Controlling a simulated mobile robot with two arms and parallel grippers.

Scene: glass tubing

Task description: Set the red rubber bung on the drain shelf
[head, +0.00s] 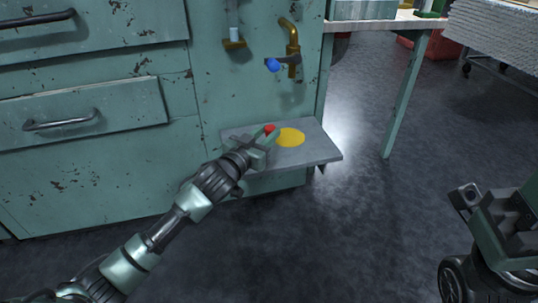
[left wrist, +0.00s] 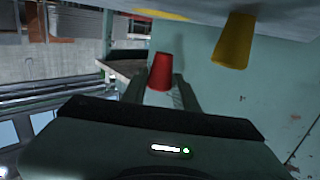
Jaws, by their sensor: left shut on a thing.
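The red rubber bung (head: 269,129) is held in my left gripper (head: 265,138), which is shut on it above the drain shelf. In the left wrist view the red bung (left wrist: 161,72) sits between the two fingertips. The drain shelf (head: 312,155) is a grey ledge on the front of the green cabinet, with a flat yellow disc (head: 290,137) on it just right of the gripper. I cannot tell the exact gap between bung and shelf. My right gripper (head: 478,204) is at the right edge, away from the shelf; its jaw state is unclear.
A yellow tapered piece (left wrist: 234,42) shows beside the bung in the left wrist view, whose picture looks inverted. A brass tap (head: 291,50) with a blue handle (head: 273,65) is above the shelf. Cabinet drawers (head: 85,112) are left. Floor (head: 350,230) in front is clear.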

